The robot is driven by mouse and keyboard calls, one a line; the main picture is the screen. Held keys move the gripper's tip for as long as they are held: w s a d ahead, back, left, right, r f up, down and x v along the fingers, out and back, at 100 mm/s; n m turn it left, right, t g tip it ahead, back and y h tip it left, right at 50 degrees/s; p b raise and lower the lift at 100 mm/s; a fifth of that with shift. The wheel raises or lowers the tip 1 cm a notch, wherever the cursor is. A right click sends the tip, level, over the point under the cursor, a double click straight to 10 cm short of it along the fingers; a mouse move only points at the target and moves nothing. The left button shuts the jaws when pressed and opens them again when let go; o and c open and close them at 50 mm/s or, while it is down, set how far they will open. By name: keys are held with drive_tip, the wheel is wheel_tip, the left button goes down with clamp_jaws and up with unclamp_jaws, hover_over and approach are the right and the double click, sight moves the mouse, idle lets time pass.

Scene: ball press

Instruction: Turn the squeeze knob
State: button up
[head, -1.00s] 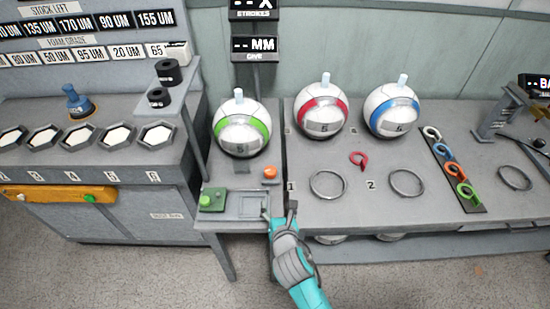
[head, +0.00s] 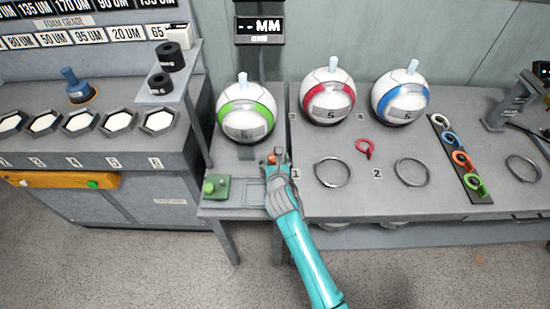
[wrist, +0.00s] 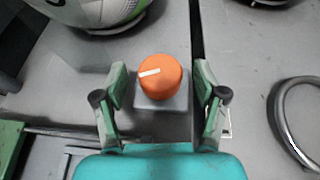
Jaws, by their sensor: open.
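The squeeze knob is taken to be the orange round knob (wrist: 160,77) with a white pointer line, on a small grey base (wrist: 161,104). In the wrist view the line points left and slightly down. My gripper (wrist: 160,90) is open, with one finger on each side of the knob and visible gaps between. In the head view my gripper (head: 277,158) is at the knob (head: 271,160), which it partly hides. The green-banded ball (head: 245,112) sits just behind the knob; its lower part shows at the top left of the wrist view (wrist: 100,12).
A green block with a button (head: 215,187) and a recessed panel (head: 250,194) lie to the left and front. A metal ring (head: 333,186) lies to the right. Red-banded (head: 327,97) and blue-banded (head: 400,98) balls stand behind. A display (head: 260,27) hangs above.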

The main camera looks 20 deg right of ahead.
drive_tip(key=shift+w+d+f, duration=0.15)
drive_tip(key=shift+w, duration=0.3)
drive_tip(key=c, duration=1.1)
drive_tip(key=shift+c, duration=0.2)
drive_tip(key=shift+m+h, duration=0.3)
drive_tip(key=shift+h, duration=0.1)
drive_tip(key=m+g+h, duration=0.2)
drive_tip(key=m+h, duration=0.3)
drive_tip(key=shift+w+a+g, duration=0.1)
drive_tip(key=shift+a+g, duration=0.15)
drive_tip(key=shift+g, duration=0.15)
drive_tip(key=shift+m+g+h, duration=1.9)
drive_tip(key=shift+m+g, duration=0.5)
drive_tip(key=shift+m, duration=0.2)
